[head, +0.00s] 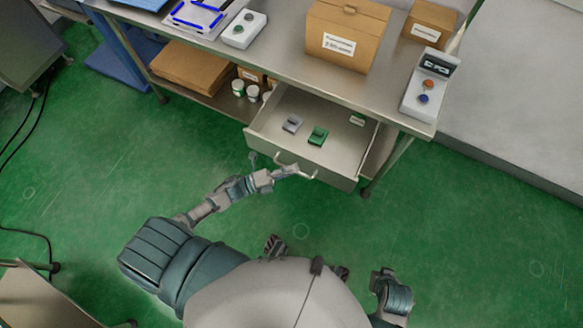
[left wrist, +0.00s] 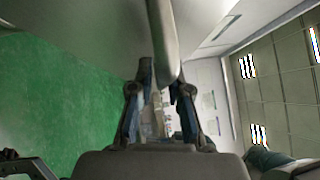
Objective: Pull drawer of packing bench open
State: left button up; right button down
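The packing bench (head: 275,58) has a grey drawer (head: 335,158) that stands well out from under its top. A curved handle (head: 309,176) is on the drawer front. My left gripper (head: 290,170) is at the left part of this handle. In the left wrist view the handle bar (left wrist: 163,35) runs down between the two fingers of my left gripper (left wrist: 162,85), which sit close on both sides of it. The fingertip contact is partly hidden.
In the drawer lie a grey block (head: 292,124) and a green block (head: 318,135). Cardboard boxes (head: 346,36) and a control box (head: 430,86) stand on the bench. White jars (head: 238,87) stand on the lower shelf. The green floor (head: 480,230) is clear to the right.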

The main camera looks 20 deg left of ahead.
pick_arm(q)
jog(key=shift+o, duration=1.4)
jog(key=shift+f, duration=0.15)
jog(key=shift+w, duration=0.1)
jog(key=v, duration=1.2)
jog(key=shift+w+a, duration=0.1)
